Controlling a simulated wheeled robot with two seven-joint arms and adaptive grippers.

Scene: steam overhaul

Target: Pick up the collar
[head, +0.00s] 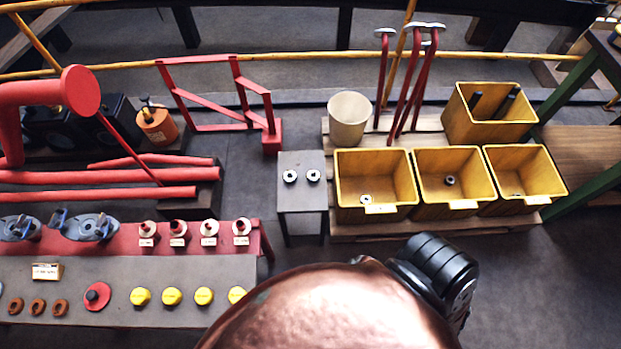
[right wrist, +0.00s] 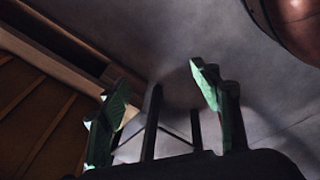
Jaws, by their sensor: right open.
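Two small ring-shaped parts stand on the small grey stand in the head view, a left ring (head: 290,177) and a right ring (head: 313,175). Another ring (head: 365,199) lies in the left yellow bin, and a dark ring (head: 450,181) lies in the middle bin. I cannot tell which of these is the collar. My right gripper (right wrist: 158,92) is open and empty in the right wrist view, its green-padded fingers apart over bare floor. No ring shows in that view. My left gripper is not in view.
The small grey stand (head: 302,203) is beside the yellow bins (head: 375,161). A long bench (head: 120,265) at left holds yellow caps (head: 171,296), brown rings (head: 60,307) and red-and-white parts (head: 178,231). A pale bucket (head: 349,118) stands behind the bins. Floor at lower right is clear.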

